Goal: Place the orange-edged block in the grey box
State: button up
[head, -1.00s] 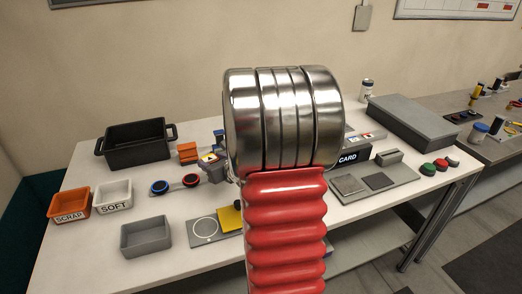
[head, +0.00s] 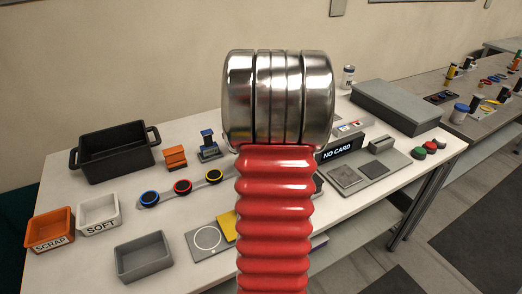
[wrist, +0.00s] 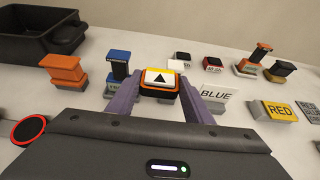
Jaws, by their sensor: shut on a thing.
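The orange-edged block (wrist: 160,82) has a yellow and white top with a black triangle. In the wrist view it sits between the two fingers of my gripper (wrist: 163,92), which is shut on it. I cannot tell how high it is above the table. In the head view my gripper and the block are hidden behind my arm. The grey box (head: 144,258) stands at the table's front left in the head view, open at the top and looking empty. It does not show in the wrist view.
A black tub (head: 115,154), an orange SCRAP bin (head: 52,230) and a white SOFT bin (head: 99,214) stand on the left. A row of ringed discs (head: 182,187) and a plate with a white circle (head: 207,240) lie near the grey box. A blue-topped stand (head: 209,146) is behind.

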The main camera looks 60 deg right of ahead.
jog(key=shift+f, duration=0.1)
jog(key=shift+f, duration=3.05)
jog(key=shift+f, duration=1.85)
jog(key=shift+f, duration=0.1)
jog(key=o, duration=1)
jog(key=shift+o, duration=0.2)
jog(key=shift+s+a+r, duration=0.25)
jog(key=shift+s+r, duration=0.05)
jog(key=shift+s, duration=0.05)
jog(key=v, duration=1.1)
